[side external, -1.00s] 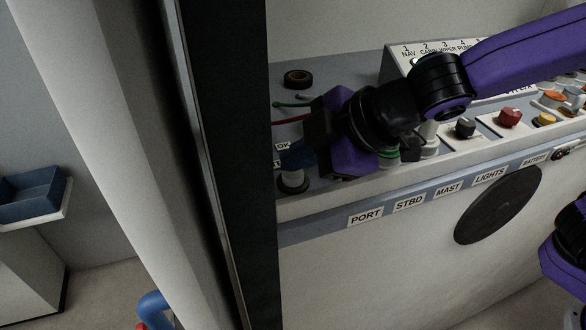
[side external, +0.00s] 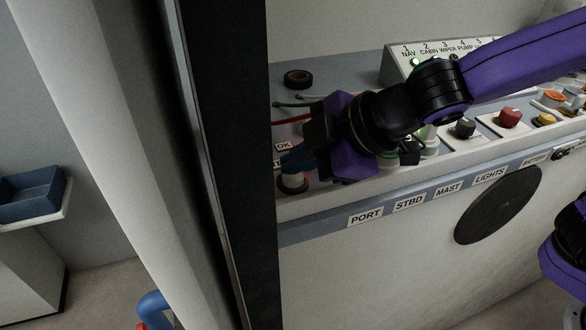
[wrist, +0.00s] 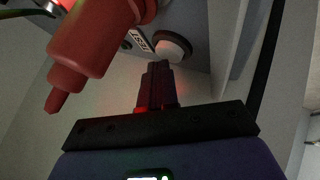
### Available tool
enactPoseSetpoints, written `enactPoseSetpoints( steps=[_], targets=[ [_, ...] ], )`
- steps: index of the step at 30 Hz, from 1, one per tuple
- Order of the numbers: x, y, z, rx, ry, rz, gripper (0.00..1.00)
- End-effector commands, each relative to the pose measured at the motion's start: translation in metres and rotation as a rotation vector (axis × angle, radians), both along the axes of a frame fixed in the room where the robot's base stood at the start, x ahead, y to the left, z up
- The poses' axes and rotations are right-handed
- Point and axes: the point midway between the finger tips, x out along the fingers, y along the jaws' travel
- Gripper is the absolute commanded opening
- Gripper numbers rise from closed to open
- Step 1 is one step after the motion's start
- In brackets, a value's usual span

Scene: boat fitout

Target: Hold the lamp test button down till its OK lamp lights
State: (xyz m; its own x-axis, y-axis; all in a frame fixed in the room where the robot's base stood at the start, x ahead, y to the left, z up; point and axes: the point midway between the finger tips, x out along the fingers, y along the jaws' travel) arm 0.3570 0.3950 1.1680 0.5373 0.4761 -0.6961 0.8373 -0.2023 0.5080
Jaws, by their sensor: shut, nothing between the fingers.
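The lamp test button (side external: 293,181) is a pale round cap in a dark collar, at the near left end of the console. In the wrist view the button (wrist: 172,50) sits beside a TEST label (wrist: 140,40). My gripper (side external: 288,164) is shut and empty, its fingertips at the button's upper edge. In the wrist view the fingertips (wrist: 160,67) overlap the button's near edge; I cannot tell whether they touch or press it. An OK label (side external: 283,146) is behind the fingers. A red glow (wrist: 66,4) shows at the wrist view's top left edge; a lit OK lamp is not visible.
A dark post (side external: 232,200) cuts off the console's left end in the side view. A red bottle-shaped thing (wrist: 95,40) is close to my fingers. A black tape roll (side external: 298,78) lies behind. Knobs (side external: 508,117) and a lit green lamp (side external: 415,62) are to the right.

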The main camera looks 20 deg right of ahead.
Motion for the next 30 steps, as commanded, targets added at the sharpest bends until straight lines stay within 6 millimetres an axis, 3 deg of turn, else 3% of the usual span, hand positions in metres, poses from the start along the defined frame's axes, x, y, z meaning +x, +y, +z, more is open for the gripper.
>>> enactPoseSetpoints(
  steps=[14,30],
  targets=[
    [0.0,-0.001,0.0,-0.003,0.001,-0.001,0.0],
    [0.0,0.0,0.019,0.0,0.0,0.0,0.0]
  ],
)
